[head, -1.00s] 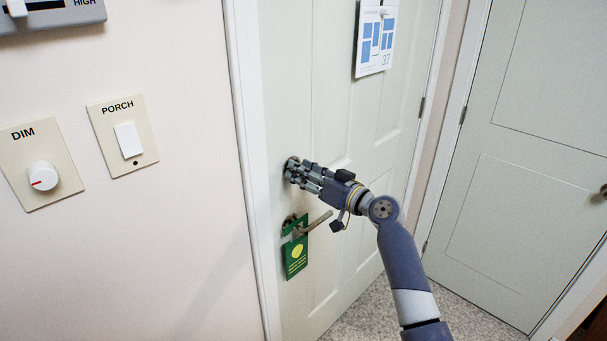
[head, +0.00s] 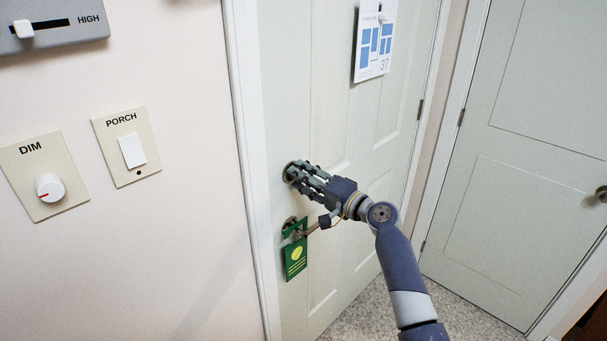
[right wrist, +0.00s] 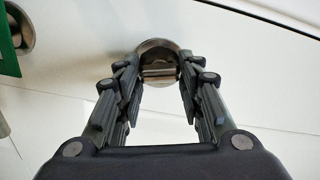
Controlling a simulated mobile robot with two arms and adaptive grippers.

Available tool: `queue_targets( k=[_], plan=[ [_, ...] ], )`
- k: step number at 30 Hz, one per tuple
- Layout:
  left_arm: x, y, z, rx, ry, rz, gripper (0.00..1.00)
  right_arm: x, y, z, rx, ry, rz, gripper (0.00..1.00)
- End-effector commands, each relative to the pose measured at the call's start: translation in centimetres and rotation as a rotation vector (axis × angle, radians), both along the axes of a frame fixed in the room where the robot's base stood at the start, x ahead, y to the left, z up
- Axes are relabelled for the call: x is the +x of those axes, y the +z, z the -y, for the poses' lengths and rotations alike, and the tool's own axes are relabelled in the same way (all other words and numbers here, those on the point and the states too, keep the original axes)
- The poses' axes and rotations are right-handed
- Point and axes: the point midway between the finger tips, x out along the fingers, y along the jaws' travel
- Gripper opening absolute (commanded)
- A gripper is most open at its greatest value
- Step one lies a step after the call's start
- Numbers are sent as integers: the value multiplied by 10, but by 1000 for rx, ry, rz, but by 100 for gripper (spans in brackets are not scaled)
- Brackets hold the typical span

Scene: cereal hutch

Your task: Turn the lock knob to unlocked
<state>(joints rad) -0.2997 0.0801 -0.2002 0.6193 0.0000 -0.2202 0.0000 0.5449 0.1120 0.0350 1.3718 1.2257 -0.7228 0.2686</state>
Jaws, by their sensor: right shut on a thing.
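The lock knob (head: 288,170) is a small dark metal turn piece on a round plate on the pale door (head: 318,110), above the lever handle. My right gripper (head: 295,173) is at it, its fingers partly covering it. In the right wrist view the knob (right wrist: 158,73) sits between the fingertips of my gripper (right wrist: 157,78), one on each side, and they are shut on it. The knob's bar lies across the gap between the fingers. No locked or unlocked marking is readable. My left gripper is not in view.
A lever handle (head: 313,228) with a green hanger (head: 295,256) is just below my gripper. A calendar (head: 376,40) hangs higher on the door. A dimmer plate (head: 63,205) and a porch switch (head: 132,151) are on the left wall. A second door (head: 510,210) stands right.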

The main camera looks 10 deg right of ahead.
Motion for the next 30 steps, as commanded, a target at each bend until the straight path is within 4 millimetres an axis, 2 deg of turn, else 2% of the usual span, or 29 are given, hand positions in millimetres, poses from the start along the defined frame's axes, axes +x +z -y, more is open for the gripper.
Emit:
queue_targets(
  k=[12,30],
  plan=[
    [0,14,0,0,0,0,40,0,1,1,201,-4,-131,11],
    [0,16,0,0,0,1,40,1,-1,1,247,-3,-161,11]
  ],
)
